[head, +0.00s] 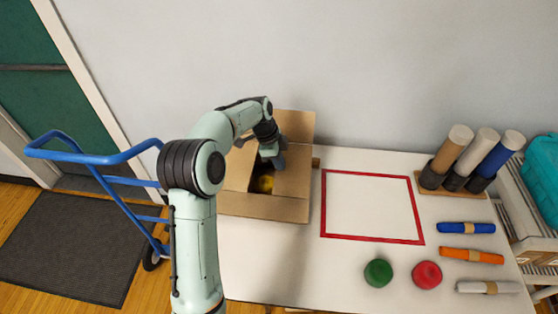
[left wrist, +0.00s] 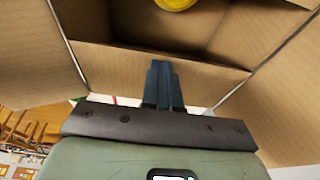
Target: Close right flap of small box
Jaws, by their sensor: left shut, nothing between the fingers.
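The small cardboard box (head: 262,207) stands on the white table near the wall. Its back flap (head: 296,124) stands up. The right flap (head: 295,172) reaches inward over the right part of the opening; I cannot tell whether it lies fully flat. A yellow thing (head: 264,184) shows inside the box, and also at the top of the left wrist view (left wrist: 175,4). My left gripper (head: 276,162) is at the box opening, by the right flap's inner edge. In the left wrist view its fingers (left wrist: 163,85) are shut and empty, with cardboard around them. My right gripper is not in view.
A red-outlined square (head: 372,239) marks clear table right of the box. Green (head: 378,272) and red (head: 427,275) round things lie in front. Several rolls lie at the right, before a stand of upright rolls (head: 452,190). A blue hand truck (head: 105,158) stands left.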

